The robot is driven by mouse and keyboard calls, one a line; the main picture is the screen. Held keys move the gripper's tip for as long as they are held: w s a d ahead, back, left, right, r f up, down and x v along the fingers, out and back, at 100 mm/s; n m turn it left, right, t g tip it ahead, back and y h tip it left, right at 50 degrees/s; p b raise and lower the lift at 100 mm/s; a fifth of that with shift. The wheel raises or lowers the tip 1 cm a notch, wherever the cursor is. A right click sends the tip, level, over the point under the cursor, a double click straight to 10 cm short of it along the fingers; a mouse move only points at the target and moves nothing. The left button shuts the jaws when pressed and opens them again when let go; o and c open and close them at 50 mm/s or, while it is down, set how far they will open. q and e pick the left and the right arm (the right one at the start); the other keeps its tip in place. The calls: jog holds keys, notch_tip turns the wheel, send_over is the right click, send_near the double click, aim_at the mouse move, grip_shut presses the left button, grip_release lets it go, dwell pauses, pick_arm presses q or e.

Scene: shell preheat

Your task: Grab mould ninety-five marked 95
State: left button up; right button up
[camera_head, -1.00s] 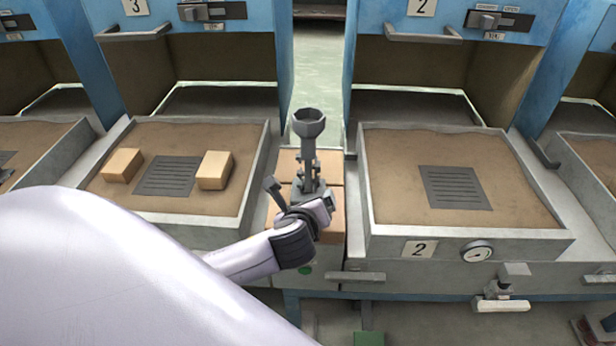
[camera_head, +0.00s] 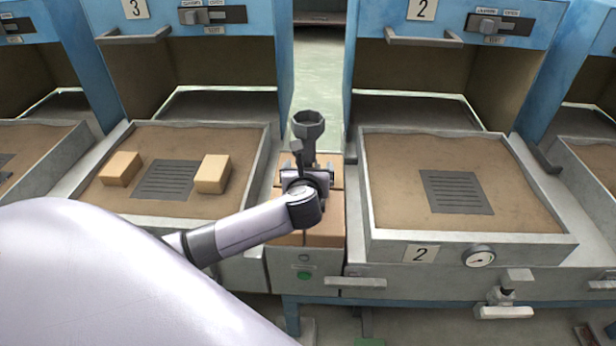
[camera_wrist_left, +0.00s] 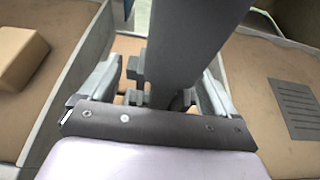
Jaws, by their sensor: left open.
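A grey metal piece with a flared cup on top (camera_head: 308,128) stands upright on the tan blocks between the two sand trays. I can read no 95 on it, so I cannot tell its number. My left gripper (camera_head: 307,174) is at the piece's lower part and hides it in the head view. In the left wrist view the grey upright stem (camera_wrist_left: 184,45) rises between the two fingers of the left gripper (camera_wrist_left: 160,88). The jaws are open, with a finger on each side. I cannot tell whether either finger touches it. My right gripper is out of view.
The tan blocks (camera_head: 325,225) form a narrow stand between the trays. The left sand tray (camera_head: 262,165) holds two tan bricks (camera_head: 212,174) beside a dark grate. The right sand tray (camera_head: 368,200), with a number 2 plate and gauge, has only a grate.

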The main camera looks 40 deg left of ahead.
pick_arm(q)
jog(key=shift+w+a+f, duration=0.1)
jog(key=shift+w, duration=0.05)
jog(key=c, duration=1.2)
jog(key=shift+c, duration=0.9)
jog(key=shift+r, duration=0.2)
